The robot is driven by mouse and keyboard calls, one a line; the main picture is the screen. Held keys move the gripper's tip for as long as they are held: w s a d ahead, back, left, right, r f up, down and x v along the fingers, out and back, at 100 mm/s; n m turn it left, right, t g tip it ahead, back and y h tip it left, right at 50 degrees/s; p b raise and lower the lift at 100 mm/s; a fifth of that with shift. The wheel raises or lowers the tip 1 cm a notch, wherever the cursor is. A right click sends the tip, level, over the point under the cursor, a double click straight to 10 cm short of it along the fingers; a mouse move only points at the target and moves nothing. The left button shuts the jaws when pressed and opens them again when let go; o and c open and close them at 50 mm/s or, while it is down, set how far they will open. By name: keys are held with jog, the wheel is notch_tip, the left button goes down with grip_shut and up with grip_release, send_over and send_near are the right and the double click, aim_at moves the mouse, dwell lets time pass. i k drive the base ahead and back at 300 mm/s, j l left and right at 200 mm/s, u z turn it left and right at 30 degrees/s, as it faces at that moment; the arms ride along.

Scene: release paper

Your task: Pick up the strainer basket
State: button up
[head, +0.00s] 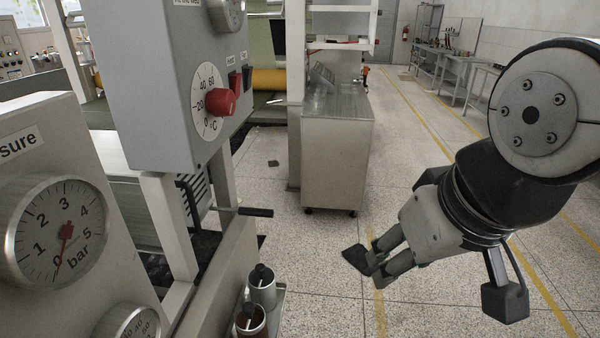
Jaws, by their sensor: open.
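I cannot make out a strainer basket for certain in the head view. Two small round containers stand low beside the machine at the bottom: a silver one (262,288) with a dark top, and a brown one (250,321) in front of it, cut by the frame's lower edge. I cannot tell whether either is the basket. My gripper (366,264) is open, above the floor to the right of these containers and well apart from them. Nothing shows between its fingers.
A machine with a red knob (221,102) and a pressure gauge (60,236) fills the left side. A dark handle (255,212) sticks out from it. A metal cabinet (338,160) stands behind. The speckled floor around my gripper is clear.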

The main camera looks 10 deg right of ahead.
aim_at(261, 279)
jog(key=u, duration=0.95)
jog(key=z, duration=0.55)
jog(key=i+l, duration=0.1)
jog(key=l, duration=0.25)
jog(key=i+l+u, duration=0.1)
jog(key=l, duration=0.25)
jog(key=i+l, duration=0.15)
jog(key=l, duration=0.2)
jog(key=i+l+u, duration=0.1)
jog(key=l, duration=0.25)
